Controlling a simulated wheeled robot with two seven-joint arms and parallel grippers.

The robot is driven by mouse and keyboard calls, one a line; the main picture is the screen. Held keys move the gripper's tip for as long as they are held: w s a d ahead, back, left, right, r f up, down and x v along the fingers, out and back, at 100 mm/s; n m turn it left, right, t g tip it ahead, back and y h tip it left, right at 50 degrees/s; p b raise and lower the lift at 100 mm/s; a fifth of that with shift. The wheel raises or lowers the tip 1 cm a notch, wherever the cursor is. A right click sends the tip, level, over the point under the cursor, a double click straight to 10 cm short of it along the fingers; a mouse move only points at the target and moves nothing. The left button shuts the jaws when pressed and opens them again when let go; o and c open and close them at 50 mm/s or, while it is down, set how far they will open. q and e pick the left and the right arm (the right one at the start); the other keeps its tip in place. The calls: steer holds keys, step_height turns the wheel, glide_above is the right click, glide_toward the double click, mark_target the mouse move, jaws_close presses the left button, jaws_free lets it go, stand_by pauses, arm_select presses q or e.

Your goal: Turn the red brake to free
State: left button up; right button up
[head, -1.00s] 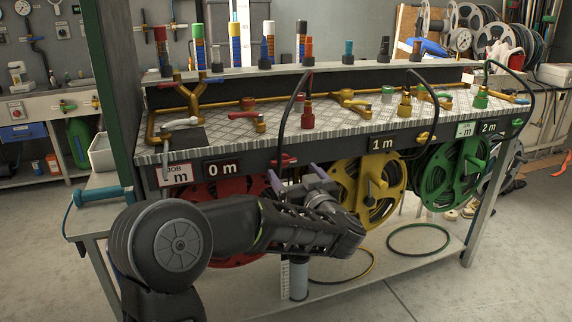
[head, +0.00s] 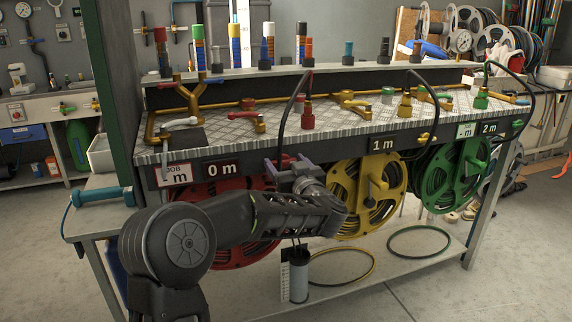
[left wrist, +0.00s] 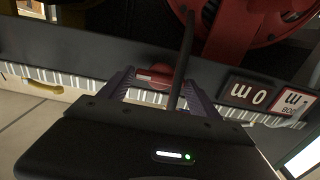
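The red brake (left wrist: 155,73) sits on the dark front rail of the bench, with a short pale-edged bar across it. In the head view, it (head: 287,160) is partly hidden behind my left gripper (head: 286,168), near the 0 m label. In the left wrist view, the purple fingers of my left gripper (left wrist: 160,84) are apart, one on each side of the brake. I cannot tell whether they touch it. The red reel (head: 232,200) hangs below the rail, partly hidden by my left arm. My right gripper is not in view.
A black hose (left wrist: 186,55) runs close beside the brake. A yellow reel (head: 350,205) and a green reel (head: 440,178) hang to the right. Red, yellow and green fittings stand on the bench top (head: 215,135). The floor in front (head: 440,290) is clear.

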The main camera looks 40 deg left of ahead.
arm_select(q)
steer(key=c, duration=0.9)
